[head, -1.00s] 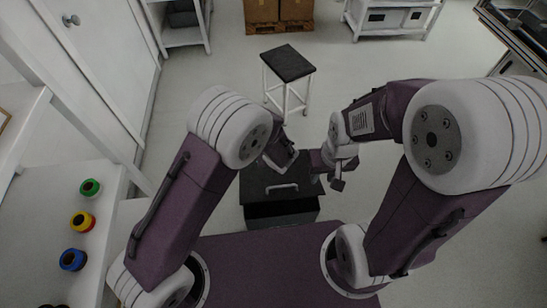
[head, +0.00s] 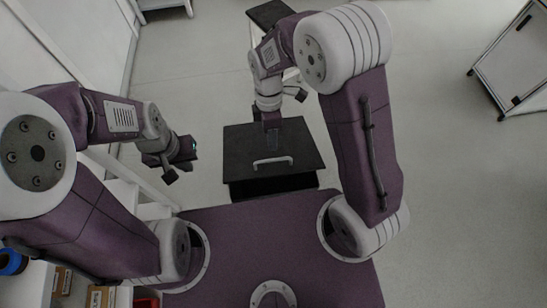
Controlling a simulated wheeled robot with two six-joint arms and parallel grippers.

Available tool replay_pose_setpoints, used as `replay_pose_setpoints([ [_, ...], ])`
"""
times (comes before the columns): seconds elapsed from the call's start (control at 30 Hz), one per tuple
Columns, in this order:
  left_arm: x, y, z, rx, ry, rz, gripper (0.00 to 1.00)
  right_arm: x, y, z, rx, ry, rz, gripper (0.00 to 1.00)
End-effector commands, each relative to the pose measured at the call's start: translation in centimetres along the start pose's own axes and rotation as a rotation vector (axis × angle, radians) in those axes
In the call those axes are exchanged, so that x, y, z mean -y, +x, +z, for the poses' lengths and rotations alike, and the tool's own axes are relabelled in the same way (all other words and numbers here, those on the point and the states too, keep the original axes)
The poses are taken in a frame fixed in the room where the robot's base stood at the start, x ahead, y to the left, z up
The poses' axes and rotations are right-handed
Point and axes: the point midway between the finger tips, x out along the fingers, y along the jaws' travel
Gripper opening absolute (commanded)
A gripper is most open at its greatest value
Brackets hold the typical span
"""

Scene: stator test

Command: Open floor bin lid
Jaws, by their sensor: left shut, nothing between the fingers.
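The floor bin (head: 272,185) is a dark box standing on the floor just beyond my purple base. Its black lid (head: 240,145) lies flat on top and looks closed, with a pale bar handle (head: 272,161) near the edge closest to me. My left gripper (head: 185,150) is shut and empty, left of the bin and apart from it. My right gripper (head: 272,128) shows over the far middle of the lid, beyond the handle. Its fingers are dark against the black lid, so I cannot tell their opening or whether they touch it.
A black-topped stool (head: 270,14) stands beyond the bin, partly behind my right arm. A white cart (head: 515,60) is at the upper right. White shelving lines the left side, with boxes (head: 100,297) at lower left. Floor right of the bin is clear.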

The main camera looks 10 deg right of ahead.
Motion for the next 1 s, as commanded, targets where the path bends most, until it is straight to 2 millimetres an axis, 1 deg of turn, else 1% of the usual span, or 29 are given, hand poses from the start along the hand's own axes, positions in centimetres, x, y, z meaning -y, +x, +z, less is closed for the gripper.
replay_pose_setpoints([
  [0.07, 0.1, -0.1, 0.0, 0.001, -0.002, -0.001, 0.0, 0.0, -0.2, 0.0, -0.001, 0.0, 0.002, 0.32],
  [0.17, 0.0, 0.1, 0.0, 0.001, 0.001, -0.001, 0.0, 0.0, 0.6, 0.0, 0.0, 0.001, 0.001, 0.32],
  [0.4, 0.0, 1.3, 0.1, 0.001, 0.004, -0.001, 0.0, 0.1, 5.6, 0.1, 0.0, 0.004, -0.001, 0.32],
  [0.5, 0.0, 1.6, 0.1, 0.001, 0.004, -0.001, 0.0, 0.1, 7.3, 0.1, 0.0, 0.004, 0.0, 0.32],
  [0.6, 0.0, 1.8, 0.1, 0.001, 0.005, -0.001, 0.0, 0.0, 8.3, 0.1, 0.0, 0.003, 0.002, 0.32],
  [0.7, 0.0, 1.8, 0.1, 0.001, 0.005, -0.001, 0.0, 0.0, 8.8, 0.1, -0.001, 0.003, 0.003, 0.32],
  [0.9, 0.0, 1.8, 0.1, 0.001, 0.005, -0.001, 0.0, 0.0, 8.8, 0.1, -0.001, 0.003, 0.004, 0.32],
  [0.93, 0.0, 1.8, 0.1, 0.001, 0.005, -0.001, 0.0, 0.0, 8.8, 0.1, -0.001, 0.003, 0.004, 0.3],
  [0.97, 0.0, 1.8, 0.1, 0.001, 0.005, -0.001, 0.0, 0.0, 8.8, 0.1, -0.001, 0.003, 0.004, 0.21],
  [1.0, 0.0, 1.8, 0.1, 0.001, 0.005, -0.001, 0.0, 0.0, 8.8, 0.1, -0.001, 0.003, 0.004, 0.1],
])
